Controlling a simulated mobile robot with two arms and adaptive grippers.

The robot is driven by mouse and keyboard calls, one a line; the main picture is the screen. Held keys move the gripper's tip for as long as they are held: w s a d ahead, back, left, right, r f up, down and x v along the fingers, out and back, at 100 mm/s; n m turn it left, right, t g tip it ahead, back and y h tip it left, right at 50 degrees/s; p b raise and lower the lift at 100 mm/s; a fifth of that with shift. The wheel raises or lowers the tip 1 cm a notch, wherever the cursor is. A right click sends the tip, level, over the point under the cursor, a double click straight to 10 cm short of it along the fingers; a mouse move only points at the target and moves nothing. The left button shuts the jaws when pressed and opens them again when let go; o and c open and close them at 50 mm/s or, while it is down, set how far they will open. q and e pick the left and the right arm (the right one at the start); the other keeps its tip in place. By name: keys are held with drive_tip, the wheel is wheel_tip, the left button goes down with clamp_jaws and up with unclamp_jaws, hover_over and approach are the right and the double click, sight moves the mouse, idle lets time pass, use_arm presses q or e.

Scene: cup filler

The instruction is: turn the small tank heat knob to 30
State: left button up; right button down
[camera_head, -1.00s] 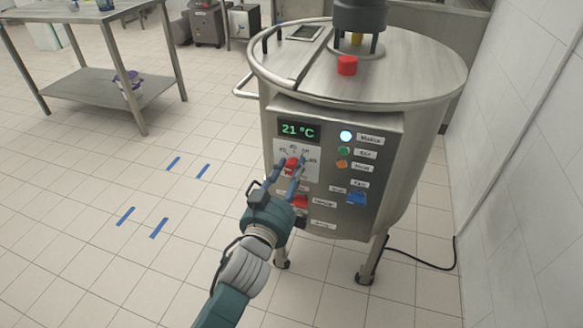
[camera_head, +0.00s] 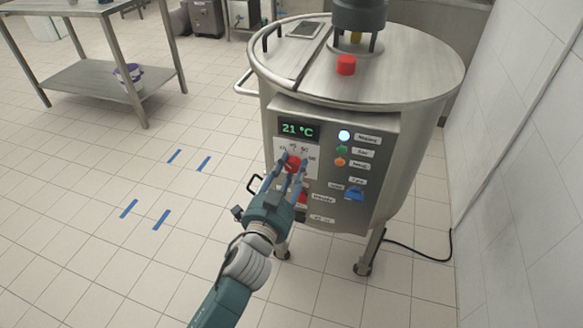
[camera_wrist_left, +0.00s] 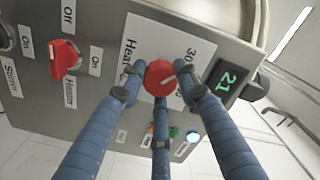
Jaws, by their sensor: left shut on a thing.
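The small steel tank (camera_head: 420,140) stands at the right in the head view, with a control panel on its front. The red heat knob (camera_head: 293,163) sits on a white scale plate below a display (camera_head: 298,129) that reads 21 °C. The fingers hide part of the scale. My right gripper is in neither view.
A red switch (camera_wrist_left: 64,59) marked On and Off sits beside the heat plate. A blue knob (camera_head: 354,193) and lit round buttons (camera_head: 344,135) are at the panel's right. A steel table (camera_head: 95,82) stands at the back left. The floor left of the tank is free.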

use_arm(q)
drive_tip(key=shift+a+f, duration=0.1)
drive_tip(key=shift+f, duration=0.3)
drive_tip(key=o, duration=1.1)
drive_tip(key=shift+o, duration=0.2)
drive_tip(key=shift+r, duration=0.15)
drive_tip(key=v, duration=1.2)
